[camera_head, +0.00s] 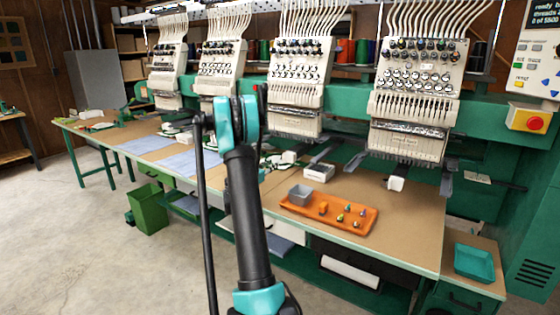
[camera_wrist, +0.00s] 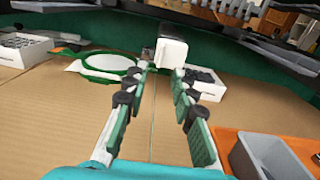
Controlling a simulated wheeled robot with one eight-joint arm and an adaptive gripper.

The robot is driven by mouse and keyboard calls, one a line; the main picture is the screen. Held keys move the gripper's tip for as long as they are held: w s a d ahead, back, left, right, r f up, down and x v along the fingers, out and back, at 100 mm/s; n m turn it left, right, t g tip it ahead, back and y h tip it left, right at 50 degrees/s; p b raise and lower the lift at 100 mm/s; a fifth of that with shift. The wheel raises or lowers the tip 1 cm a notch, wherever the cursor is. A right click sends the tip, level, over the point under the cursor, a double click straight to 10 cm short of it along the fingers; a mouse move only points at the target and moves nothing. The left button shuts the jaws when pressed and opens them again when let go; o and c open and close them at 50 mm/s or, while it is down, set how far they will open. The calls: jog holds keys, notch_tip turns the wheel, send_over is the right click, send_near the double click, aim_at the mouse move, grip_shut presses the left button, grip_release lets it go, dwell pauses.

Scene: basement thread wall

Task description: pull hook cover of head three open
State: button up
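The hook cover of head three (camera_wrist: 172,52) is a small white block with a dark part on top, just ahead of my fingertips in the wrist view. In the head view this white cover (camera_head: 289,157) shows low under the third machine head (camera_head: 300,75). I cannot tell whether it is shut or partly open. My gripper (camera_wrist: 164,82) is open, its two green-padded fingers on either side of an empty gap pointing at the cover. The fingertips look close to it; contact is not clear. In the head view my arm hides part of the gripper.
A white box (camera_wrist: 208,88) of dark items stands right of the fingers. An orange tray (camera_wrist: 225,145) with a grey bin (camera_wrist: 265,158) is nearer right. A green hoop (camera_wrist: 108,64) lies left. Machine parts overhang the tabletop.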

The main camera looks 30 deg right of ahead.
aim_at(289, 157)
jog(key=x, duration=0.8)
grip_shut()
